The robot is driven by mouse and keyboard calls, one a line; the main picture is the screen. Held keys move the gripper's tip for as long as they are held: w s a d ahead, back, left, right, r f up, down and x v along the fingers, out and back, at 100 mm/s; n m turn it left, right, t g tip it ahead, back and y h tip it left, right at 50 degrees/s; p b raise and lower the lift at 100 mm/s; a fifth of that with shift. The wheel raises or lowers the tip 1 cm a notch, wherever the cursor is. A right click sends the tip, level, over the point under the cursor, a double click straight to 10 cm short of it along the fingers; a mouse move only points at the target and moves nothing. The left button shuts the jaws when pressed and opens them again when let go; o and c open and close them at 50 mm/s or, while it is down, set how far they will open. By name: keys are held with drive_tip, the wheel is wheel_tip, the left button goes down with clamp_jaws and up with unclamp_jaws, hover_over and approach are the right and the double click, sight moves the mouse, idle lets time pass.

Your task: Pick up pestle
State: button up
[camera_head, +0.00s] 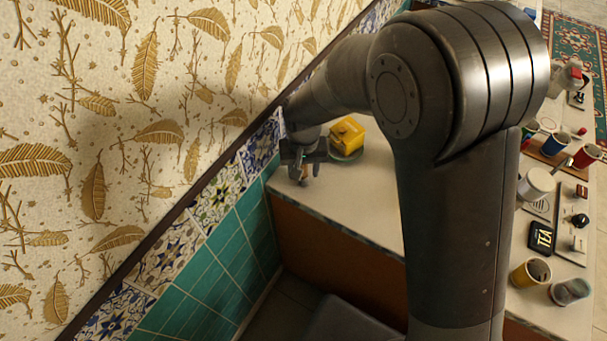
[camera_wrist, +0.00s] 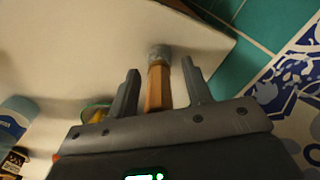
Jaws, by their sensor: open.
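The pestle (camera_wrist: 158,85), a brown wooden faceted handle with a grey end, shows in the wrist view between the two fingers of my gripper (camera_wrist: 160,67). There is a gap to the finger on each side, and the gripper is open. The pestle's near part is hidden by the gripper body. In the head view my gripper (camera_head: 304,161) is low over the left end of the white counter, beside the tiled wall. Only a small brown bit of the pestle (camera_head: 304,172) shows below it there.
A yellow block (camera_head: 347,133) on a dish stands right of my gripper on the white counter (camera_head: 350,195). The tiled wall (camera_head: 215,200) is close on the left. Mugs, a black TEA box (camera_head: 540,238) and other items crowd the far right counter.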

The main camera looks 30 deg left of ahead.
drive_tip(key=shift+c, duration=0.2)
clamp_jaws()
drive_tip(key=shift+r, duration=0.15)
